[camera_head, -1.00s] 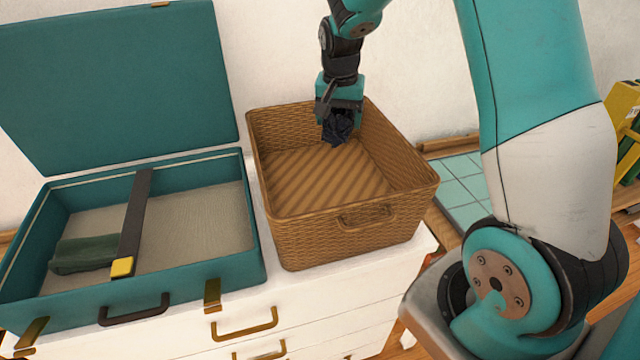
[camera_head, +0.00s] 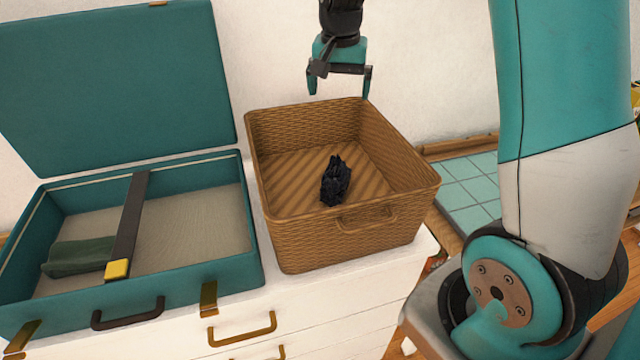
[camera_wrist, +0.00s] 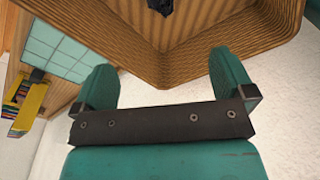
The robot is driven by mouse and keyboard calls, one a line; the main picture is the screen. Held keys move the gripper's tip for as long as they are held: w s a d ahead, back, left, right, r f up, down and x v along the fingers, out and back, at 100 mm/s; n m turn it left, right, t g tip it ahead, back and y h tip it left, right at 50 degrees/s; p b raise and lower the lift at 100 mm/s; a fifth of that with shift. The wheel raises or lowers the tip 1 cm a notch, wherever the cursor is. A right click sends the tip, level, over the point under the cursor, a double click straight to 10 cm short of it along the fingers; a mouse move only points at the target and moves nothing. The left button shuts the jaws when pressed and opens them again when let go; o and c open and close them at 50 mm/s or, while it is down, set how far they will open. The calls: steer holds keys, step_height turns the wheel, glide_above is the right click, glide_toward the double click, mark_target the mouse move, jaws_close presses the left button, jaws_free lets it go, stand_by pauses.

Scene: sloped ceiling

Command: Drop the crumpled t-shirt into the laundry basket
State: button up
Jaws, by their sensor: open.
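The dark crumpled t-shirt (camera_head: 335,182) lies inside the wicker laundry basket (camera_head: 290,232), on its floor towards the near wall. A bit of the t-shirt (camera_wrist: 161,6) also shows at the top edge of the wrist view. The basket stands on the white drawer unit. My gripper (camera_head: 339,92) is open and empty, above the far rim of the basket and apart from the t-shirt. In the wrist view, my gripper's fingers (camera_wrist: 160,82) are spread with nothing between them, and the basket's wall (camera_wrist: 150,60) shows beyond.
An open teal suitcase (camera_head: 150,285) stands left of the basket, with a dark strap and a folded green cloth (camera_head: 77,257) in it. The white drawer unit (camera_head: 300,322) carries both. A white wall is behind. Pale green tiles (camera_head: 470,185) show at the right.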

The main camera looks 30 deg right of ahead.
step_height(320, 180, up, 10)
steer(key=b, duration=0.1)
steer(key=shift+s+a, duration=0.4)
steer(key=shift+s, duration=0.05)
steer(key=s+a+f+n+y+b, duration=0.1)
steer(key=s+a+f+n, duration=0.3)
steer(key=s+a, duration=0.3)
steer(key=s+a+f+n+y+b, duration=0.1)
steer(key=s+a+f+n+y, duration=0.1)
steer(key=s+a+f+n, duration=0.2)
steer(key=s+a+f+n+g+y+b, duration=0.1)
steer(key=s+a+f+n, duration=0.3)
steer(key=s+a+n, duration=0.4)
steer(key=s+a+y, duration=0.1)
steer(key=s+a, duration=0.2)
steer(key=s, duration=0.4)
steer(key=shift+a, duration=0.2)
steer(key=shift+f, duration=0.1)
